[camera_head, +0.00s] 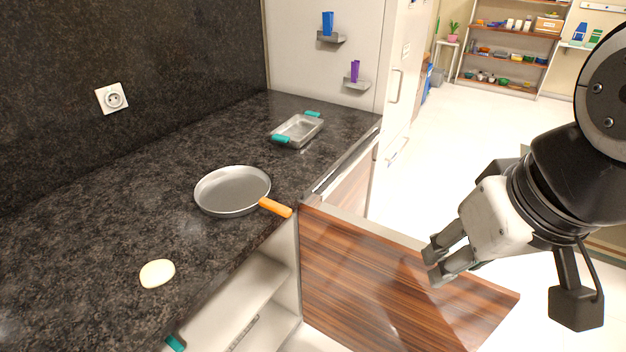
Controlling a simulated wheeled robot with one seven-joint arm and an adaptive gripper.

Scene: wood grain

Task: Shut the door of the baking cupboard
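The cupboard door (350,275) is a brown wood-grain panel standing wide open. It juts out from the right side of the cupboard opening, below the dark counter. The cupboard's pale interior (240,298) and a shelf show at the bottom. My gripper (432,266) hangs over the outer part of the door in the picture and hides some of it. Its two fingers point left and lie close together, with nothing seen between them. I cannot tell whether they touch the door or how far apart they are.
On the speckled counter (110,230) are a grey pan (232,190) with an orange handle, a metal tray (298,130) with teal handles and a pale round piece (157,273). A teal item (175,343) shows at the lower opening. Light floor lies open at the right.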

